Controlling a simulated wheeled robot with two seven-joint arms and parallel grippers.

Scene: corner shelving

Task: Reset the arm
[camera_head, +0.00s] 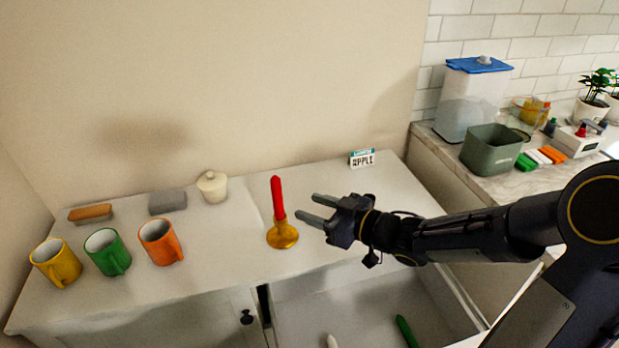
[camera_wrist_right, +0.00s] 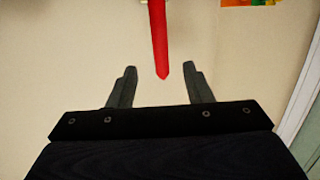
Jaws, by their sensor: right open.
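My right arm comes in from the right in the head view. Its gripper (camera_head: 306,208) is open and empty, a little to the right of a red candle (camera_head: 278,198). The candle stands upright in a gold holder (camera_head: 283,236) on the white cabinet top (camera_head: 220,270). In the right wrist view the two fingers (camera_wrist_right: 160,85) are spread apart, and the red candle (camera_wrist_right: 158,40) shows ahead with its tip pointing down towards the gap. I cannot see anything held between the fingers. My left gripper is not in view.
Yellow (camera_head: 56,262), green (camera_head: 107,252) and orange (camera_head: 160,243) mugs stand at left. A white lidded jar (camera_head: 212,187) and an APPLE sign (camera_head: 362,159) stand behind. An open drawer (camera_head: 365,310) lies below the arm. A green bin (camera_head: 492,149) is on the right counter.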

